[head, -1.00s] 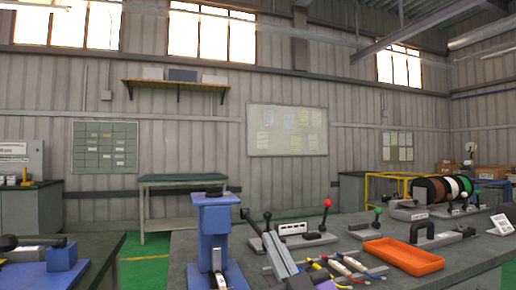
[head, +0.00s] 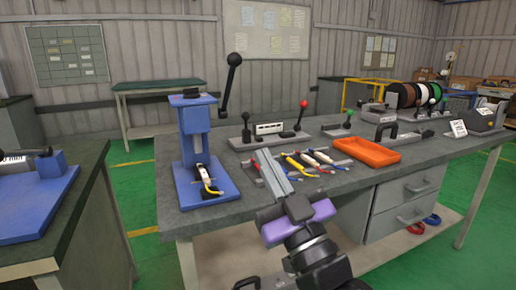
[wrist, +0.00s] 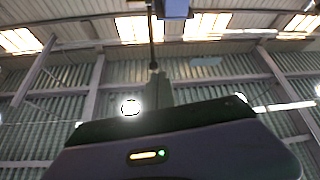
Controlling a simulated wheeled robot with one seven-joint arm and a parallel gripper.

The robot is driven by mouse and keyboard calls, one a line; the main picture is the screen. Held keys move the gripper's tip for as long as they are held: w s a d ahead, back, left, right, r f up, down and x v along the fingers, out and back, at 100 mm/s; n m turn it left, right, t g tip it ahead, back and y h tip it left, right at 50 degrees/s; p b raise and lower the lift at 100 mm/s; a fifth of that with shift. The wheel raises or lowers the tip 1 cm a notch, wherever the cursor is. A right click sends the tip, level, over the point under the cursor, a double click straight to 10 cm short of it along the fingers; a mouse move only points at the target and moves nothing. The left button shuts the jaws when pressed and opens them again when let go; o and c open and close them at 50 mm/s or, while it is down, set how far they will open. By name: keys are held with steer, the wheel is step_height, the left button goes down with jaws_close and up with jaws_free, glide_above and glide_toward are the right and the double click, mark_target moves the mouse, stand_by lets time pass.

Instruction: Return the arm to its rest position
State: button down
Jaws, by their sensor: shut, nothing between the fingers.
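My gripper (head: 266,158) is in the head view, at the front edge of the workbench (head: 345,186). Its two long grey fingers lie together, pointing up and slightly left, with nothing between them. The purple wrist part is behind them. In the wrist view the gripper's dark body fills the bottom, with a small lit indicator, against the ceiling and wall. The blue press (head: 196,135) stands left of my gripper, apart from it. Its black-knobbed lever (head: 230,86) is raised. A piece with a yellow wire (head: 207,180) sits at the press's base.
Several coloured-handled parts lie on the bench behind my gripper, beside an orange tray (head: 367,152). A fixture with a red-knobbed lever (head: 300,115) stands further back. Another bench with a blue fixture (head: 55,175) is at left. Green floor lies between the benches.

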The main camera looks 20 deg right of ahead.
steer(key=shift+s+f, duration=0.2)
steer(key=shift+s, duration=0.25)
steer(key=s+d+f+m+g+h, duration=0.2)
steer(key=s+f+m+g+h, duration=0.3)
steer(key=s+f, duration=1.25)
steer(key=s+a+f+n+g+y, duration=0.1)
steer(key=s+f+g+y, duration=0.1)
steer(key=s+f, duration=0.7)
steer(key=s+a+f+n+g+y, duration=0.1)
steer(key=s+f+g, duration=0.1)
steer(key=s+f, duration=0.65)
step_height(320, 180, up, 24)
steer(key=s+p, duration=0.1)
steer(key=p, duration=2)
steer(key=shift+s+d+f, duration=0.2)
steer(key=shift+s+f, duration=0.05)
steer(key=shift+s, duration=0.05)
